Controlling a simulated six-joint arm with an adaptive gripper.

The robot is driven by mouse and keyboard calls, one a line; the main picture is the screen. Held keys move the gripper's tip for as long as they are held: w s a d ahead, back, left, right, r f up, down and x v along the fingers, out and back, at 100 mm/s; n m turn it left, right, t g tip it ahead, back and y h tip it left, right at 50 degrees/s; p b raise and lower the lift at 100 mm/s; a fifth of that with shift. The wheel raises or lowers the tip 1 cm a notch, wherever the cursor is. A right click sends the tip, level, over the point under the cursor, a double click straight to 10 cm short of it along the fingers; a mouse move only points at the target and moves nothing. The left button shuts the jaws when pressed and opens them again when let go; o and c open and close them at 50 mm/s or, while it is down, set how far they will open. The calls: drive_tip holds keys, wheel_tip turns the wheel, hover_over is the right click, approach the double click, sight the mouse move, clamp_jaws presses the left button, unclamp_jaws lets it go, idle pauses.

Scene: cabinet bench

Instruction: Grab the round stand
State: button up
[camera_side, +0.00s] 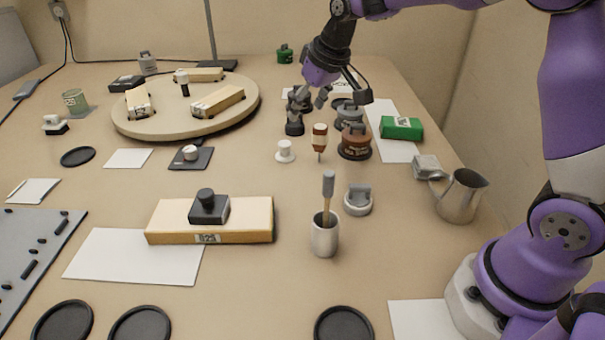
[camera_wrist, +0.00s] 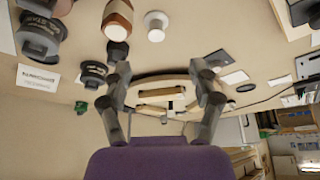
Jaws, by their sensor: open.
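A large round wooden stand (camera_side: 150,124) sits on the bench at the back left. It bears several pale wooden blocks (camera_side: 219,101) and a small dark-handled piece. In the wrist view the round stand (camera_wrist: 188,80) shows beyond and between my fingers. My gripper (camera_side: 332,97) is open and empty, to the right of the round stand and apart from it. In the wrist view the two fingers of my gripper (camera_wrist: 163,90) are spread wide. A small grey round holder (camera_side: 358,203) sits at the front right, well away from my gripper.
Dark and brown weights (camera_side: 354,142) and a brown bottle-shaped tool (camera_side: 319,138) stand close below my gripper. A green box (camera_side: 401,128) and metal jug (camera_side: 460,196) are to the right. A wooden box (camera_side: 250,218) and cup (camera_side: 324,238) are in front.

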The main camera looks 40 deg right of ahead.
hover_over(287, 145)
drive_tip(key=s, duration=0.2)
wheel_tip(287, 145, down, 8)
drive_tip(key=shift+d+r, duration=0.1)
drive_tip(key=shift+r, duration=0.05)
drive_tip(key=x, duration=0.6)
drive_tip(key=c, duration=0.9)
